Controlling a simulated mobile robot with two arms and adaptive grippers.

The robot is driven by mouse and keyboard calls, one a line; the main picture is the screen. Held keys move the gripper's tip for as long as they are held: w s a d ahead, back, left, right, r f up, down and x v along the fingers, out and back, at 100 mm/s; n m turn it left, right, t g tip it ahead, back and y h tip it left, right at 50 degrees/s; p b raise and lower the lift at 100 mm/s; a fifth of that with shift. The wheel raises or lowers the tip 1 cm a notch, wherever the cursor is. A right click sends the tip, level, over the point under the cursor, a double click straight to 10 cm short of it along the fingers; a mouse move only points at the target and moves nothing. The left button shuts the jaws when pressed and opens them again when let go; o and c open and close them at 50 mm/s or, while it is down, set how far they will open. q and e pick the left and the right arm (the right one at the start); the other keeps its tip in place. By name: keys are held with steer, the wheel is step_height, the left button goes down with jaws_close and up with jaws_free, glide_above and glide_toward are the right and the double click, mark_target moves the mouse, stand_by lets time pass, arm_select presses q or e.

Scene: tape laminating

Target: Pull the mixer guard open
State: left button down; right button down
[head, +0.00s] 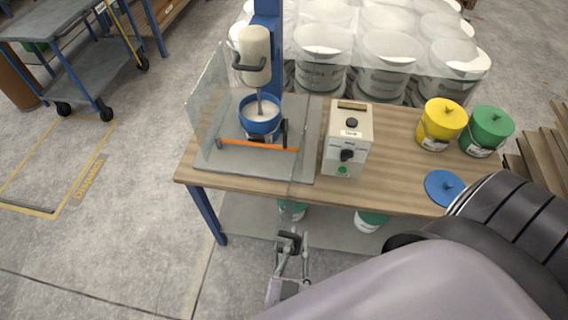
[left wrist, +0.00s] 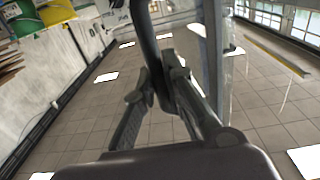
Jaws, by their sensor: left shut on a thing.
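The mixer (head: 254,55) stands at the back left of the table, its beater down in a blue bowl (head: 260,118). The clear mixer guard (head: 207,95) has a see-through panel left of the mixer; its other panes are hard to make out. My left gripper (head: 289,241) is low, just in front of the table's front edge. In the left wrist view its fingers (left wrist: 157,90) are shut on a dark curved bar, which looks like the guard handle (left wrist: 147,38). A clear, pale-edged panel (left wrist: 215,55) stands beside it. My right gripper is not in view.
A white control box (head: 347,138) stands right of the mixer on the wooden table (head: 395,160). A yellow bucket (head: 442,123), a green bucket (head: 487,130) and a blue lid (head: 443,187) are at the right. Wrapped white buckets (head: 388,60) stand behind. The floor at left front is free.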

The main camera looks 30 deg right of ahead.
arm_select(q)
steer(key=shift+s+d, duration=0.15)
steer(key=c, duration=1.9)
jaws_free()
steer(key=shift+s, duration=0.15)
steer(key=v, duration=1.1)
steer(key=shift+s+a, duration=0.2)
steer(key=shift+a, duration=0.2)
